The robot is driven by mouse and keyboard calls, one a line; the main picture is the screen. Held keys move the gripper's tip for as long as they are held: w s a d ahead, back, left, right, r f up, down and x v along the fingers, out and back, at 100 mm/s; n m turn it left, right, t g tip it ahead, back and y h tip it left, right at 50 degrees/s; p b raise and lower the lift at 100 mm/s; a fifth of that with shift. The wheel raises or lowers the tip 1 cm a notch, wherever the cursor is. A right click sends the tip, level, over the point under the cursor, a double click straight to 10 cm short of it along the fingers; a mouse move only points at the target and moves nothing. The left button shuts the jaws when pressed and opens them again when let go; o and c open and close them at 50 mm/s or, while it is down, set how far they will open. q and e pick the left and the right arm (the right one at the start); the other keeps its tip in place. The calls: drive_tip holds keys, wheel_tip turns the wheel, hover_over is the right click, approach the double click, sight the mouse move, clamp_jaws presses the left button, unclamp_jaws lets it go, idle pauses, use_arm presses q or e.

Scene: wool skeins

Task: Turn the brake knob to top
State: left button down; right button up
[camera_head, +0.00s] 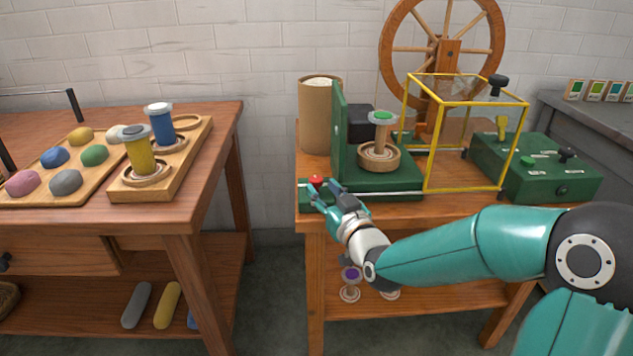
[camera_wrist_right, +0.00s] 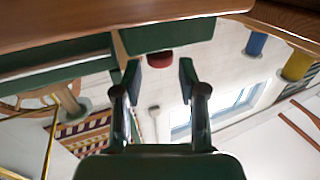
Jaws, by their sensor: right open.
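A small red knob (camera_head: 316,180) sits on a low green block (camera_head: 306,194) at the front left of the right-hand bench. It also shows in the right wrist view (camera_wrist_right: 160,58). My right gripper (camera_head: 328,193) is open right beside it. In the right wrist view, the red knob lies between and just beyond the two open fingertips, with no clear contact. A black knob (camera_head: 567,153) stands on the green control box (camera_head: 535,165) to the right. No readable label shows which knob is the brake. My left gripper is not in view.
A green spool stand (camera_head: 388,183) with an upright panel, a yellow-framed cage (camera_head: 465,76) and a spinning wheel (camera_head: 443,50) crowd the bench. A left table (camera_head: 205,219) holds wool and spools. A floor gap separates the two.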

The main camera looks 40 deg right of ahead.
sight(318, 185)
drive_tip(key=shift+w+d, duration=0.2)
drive_tip(key=shift+w, duration=0.7)
drive_tip(key=shift+w+d, duration=0.15)
drive_tip(key=shift+w, duration=0.7)
drive_tip(key=c, duration=0.7)
drive_tip(key=shift+a, duration=0.15)
clamp_jaws()
